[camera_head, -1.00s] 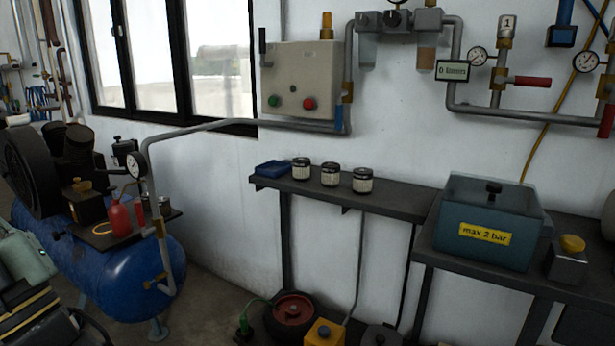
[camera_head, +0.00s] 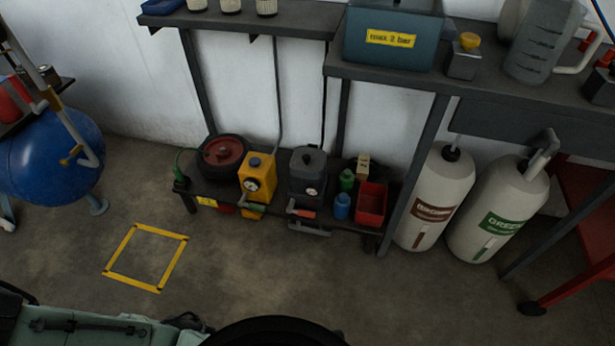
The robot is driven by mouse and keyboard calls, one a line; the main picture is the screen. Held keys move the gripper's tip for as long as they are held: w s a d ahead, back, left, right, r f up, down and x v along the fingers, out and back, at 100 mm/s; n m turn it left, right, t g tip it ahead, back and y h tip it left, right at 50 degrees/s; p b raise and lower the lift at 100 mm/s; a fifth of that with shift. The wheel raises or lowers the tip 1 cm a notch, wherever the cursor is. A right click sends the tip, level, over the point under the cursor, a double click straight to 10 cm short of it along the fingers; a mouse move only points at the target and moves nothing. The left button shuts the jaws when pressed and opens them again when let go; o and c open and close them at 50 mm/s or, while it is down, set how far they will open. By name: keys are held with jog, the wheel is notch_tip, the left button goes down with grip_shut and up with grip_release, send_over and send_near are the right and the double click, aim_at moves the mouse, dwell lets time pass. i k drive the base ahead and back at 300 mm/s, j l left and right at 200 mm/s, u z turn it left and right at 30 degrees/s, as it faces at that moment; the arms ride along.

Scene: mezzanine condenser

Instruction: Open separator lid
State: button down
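No part is labelled separator, so I cannot tell for sure which object it is. A dark grey unit (camera_head: 308,178) with a round gauge and a knobbed top stands on the low shelf, its top closed. A yellow unit (camera_head: 257,178) with a gauge and dark cap stands left of it. A teal box (camera_head: 392,52) marked "max 2 bar" sits on the bench above, its top cut off by the frame edge. My gripper is not in view; only parts of my body show along the bottom edge.
The low shelf also holds a red-and-black wheel-like reel (camera_head: 222,155), small bottles (camera_head: 343,205) and a red bin (camera_head: 371,204). Two pale cylinders (camera_head: 437,195) stand right. A blue tank (camera_head: 50,160) stands left. The floor around the yellow square (camera_head: 147,257) is clear.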

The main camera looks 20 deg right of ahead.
aim_at(309, 163)
jog(key=i+l+z, duration=0.1)
jog(key=z, duration=0.4)
jog(key=i+z, duration=0.45)
jog(key=k+j, duration=0.05)
jog(key=k, duration=0.1)
